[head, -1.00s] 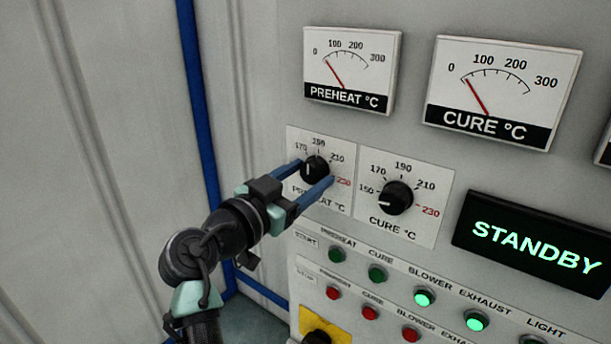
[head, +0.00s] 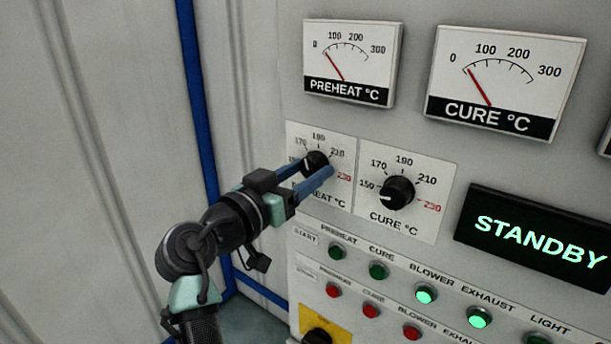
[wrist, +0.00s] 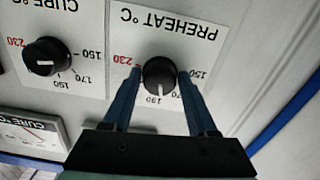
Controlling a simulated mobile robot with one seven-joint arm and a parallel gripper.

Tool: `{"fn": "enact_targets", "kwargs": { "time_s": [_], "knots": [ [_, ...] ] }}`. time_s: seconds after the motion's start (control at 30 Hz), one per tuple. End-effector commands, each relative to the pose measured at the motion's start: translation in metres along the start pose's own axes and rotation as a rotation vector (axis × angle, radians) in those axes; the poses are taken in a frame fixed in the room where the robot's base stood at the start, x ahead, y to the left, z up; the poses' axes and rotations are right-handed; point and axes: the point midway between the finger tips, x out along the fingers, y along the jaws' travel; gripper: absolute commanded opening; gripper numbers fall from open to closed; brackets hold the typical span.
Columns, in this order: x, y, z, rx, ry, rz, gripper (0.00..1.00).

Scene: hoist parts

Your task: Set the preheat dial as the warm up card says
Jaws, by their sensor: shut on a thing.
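The preheat dial (head: 316,158) is a black round knob on a white scale plate, left of the cure dial. My gripper (head: 319,167) is shut on it, with one blue finger on each side. In the wrist view, which sees the plate upside down, the preheat dial (wrist: 159,74) sits between the fingertips of my gripper (wrist: 160,72). Its white mark points at about 190. In the head view the fingers hide part of the scale. The preheat meter (head: 350,63) above has its needle near 0. No warm up card is in view.
The cure dial (head: 397,192) is close on the right, its mark near 150. Below are rows of start and stop buttons, with the blower and exhaust lamps (head: 479,317) lit green. A display (head: 535,240) reads STANDBY. A blue pipe (head: 200,110) runs down the left wall.

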Motion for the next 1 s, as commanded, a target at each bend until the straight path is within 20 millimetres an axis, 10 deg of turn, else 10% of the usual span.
{"fn": "enact_targets", "kwargs": {
  "time_s": [1.0],
  "knots": [
    [0.0001,0.0018,-0.0023,-0.968,-0.002,-0.001,0.03]
  ]
}}
